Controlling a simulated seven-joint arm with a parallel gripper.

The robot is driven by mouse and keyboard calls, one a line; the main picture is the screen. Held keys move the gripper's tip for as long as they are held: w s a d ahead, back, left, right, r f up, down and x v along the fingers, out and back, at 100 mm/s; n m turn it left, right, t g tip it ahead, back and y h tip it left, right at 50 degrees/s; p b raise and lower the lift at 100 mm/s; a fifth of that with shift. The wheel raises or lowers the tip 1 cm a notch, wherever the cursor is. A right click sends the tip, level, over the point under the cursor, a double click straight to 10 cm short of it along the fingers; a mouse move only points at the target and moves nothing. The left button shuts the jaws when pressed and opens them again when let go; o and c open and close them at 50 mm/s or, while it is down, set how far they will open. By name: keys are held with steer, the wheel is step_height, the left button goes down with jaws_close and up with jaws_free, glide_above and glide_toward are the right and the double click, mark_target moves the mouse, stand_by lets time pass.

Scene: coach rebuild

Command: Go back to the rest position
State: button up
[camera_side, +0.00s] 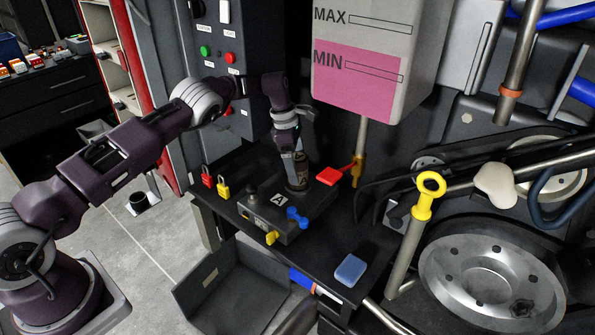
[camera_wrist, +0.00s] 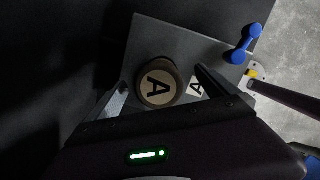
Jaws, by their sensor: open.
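My gripper (camera_side: 296,172) points down over the grey block (camera_side: 262,212) marked A, on the dark bench. In the wrist view my gripper (camera_wrist: 162,80) is open, with one finger on each side of a dark round cap (camera_wrist: 158,84) marked A. The cap stands on the block beside a matching A label (camera_wrist: 197,88). I cannot tell whether either finger touches it. In the side view the brown cylinder (camera_side: 297,182) shows below and partly behind the fingers.
A red lever (camera_side: 335,175) and the tank (camera_side: 365,65) stand close by. A blue sponge (camera_side: 350,270) lies right.

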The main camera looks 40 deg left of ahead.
steer(key=shift+v, duration=2.45)
steer(key=c, duration=0.5)
steer(key=shift+s+d+n, duration=0.15)
steer(key=shift+d+n, duration=0.2)
steer(key=shift+n, duration=0.65)
steer(key=r+n, duration=0.1)
steer(key=n, duration=0.2)
steer(key=r+n+y, duration=0.1)
steer(key=n, duration=0.2)
steer(key=s+r+n+t+y, duration=0.1)
steer(key=n, duration=0.2)
steer(key=shift+d+r, duration=0.2)
steer(key=shift+d, duration=0.05)
steer(key=shift+f+n, duration=0.1)
steer(key=shift+n, duration=0.4)
steer(key=f, duration=0.3)
steer(key=w+f, duration=0.1)
steer(key=f, duration=0.2)
steer(key=w+f, duration=0.1)
steer(key=f, duration=0.2)
steer(key=shift+f, duration=0.2)
